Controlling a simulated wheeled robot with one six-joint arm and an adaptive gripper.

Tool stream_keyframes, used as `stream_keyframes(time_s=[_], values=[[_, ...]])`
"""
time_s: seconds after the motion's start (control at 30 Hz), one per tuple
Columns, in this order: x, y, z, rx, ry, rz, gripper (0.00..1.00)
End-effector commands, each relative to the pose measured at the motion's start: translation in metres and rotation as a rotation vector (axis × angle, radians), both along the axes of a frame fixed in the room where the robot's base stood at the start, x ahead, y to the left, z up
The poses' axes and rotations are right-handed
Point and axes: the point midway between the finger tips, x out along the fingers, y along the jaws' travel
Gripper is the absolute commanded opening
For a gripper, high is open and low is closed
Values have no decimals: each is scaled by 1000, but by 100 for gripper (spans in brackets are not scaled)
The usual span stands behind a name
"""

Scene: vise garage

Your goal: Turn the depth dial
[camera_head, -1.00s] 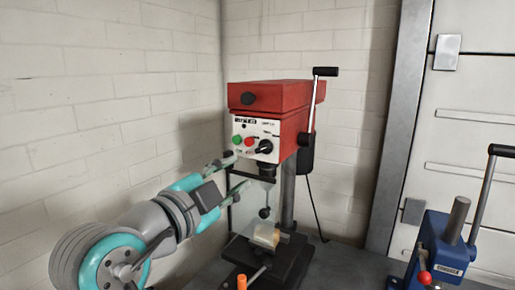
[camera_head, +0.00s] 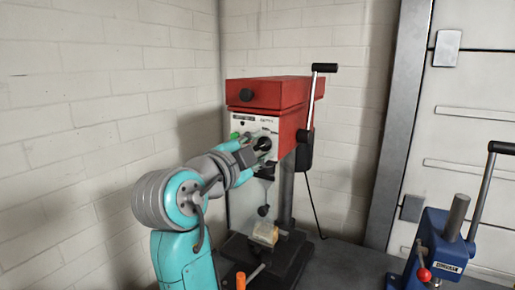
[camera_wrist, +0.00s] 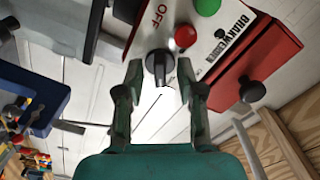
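The depth dial is a black knob on the white front panel of the red drill press (camera_head: 275,92). In the wrist view the dial (camera_wrist: 160,66) sits between the two fingertips of my gripper (camera_wrist: 158,82), with a gap on each side. The fingers are spread and do not appear to touch it. In the head view my gripper (camera_head: 258,148) is at the panel and partly covers the dial (camera_head: 263,143). A red button (camera_wrist: 186,36) and a green button (camera_wrist: 207,6) lie beside the dial.
The press lever (camera_head: 318,105) stands at its right side. A pale block (camera_head: 265,233) sits on the press base below. A blue press with a lever (camera_head: 445,240) is at right. Brick walls stand behind, and a metal door is at right.

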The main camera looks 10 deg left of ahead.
Motion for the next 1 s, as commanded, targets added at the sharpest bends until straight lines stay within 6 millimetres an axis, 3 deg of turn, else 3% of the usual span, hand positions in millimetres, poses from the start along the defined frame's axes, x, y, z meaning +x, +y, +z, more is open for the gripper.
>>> stream_keyframes(time_s=[0.3,0.33,0.47,0.5,1.0], values=[[3,-1,0,0,0,0,38],[3,-1,0,0,0,0,35],[3,-1,0,0,-1,1,2],[3,-1,0,0,-1,1,0],[3,-1,0,-72,26,0,0]])
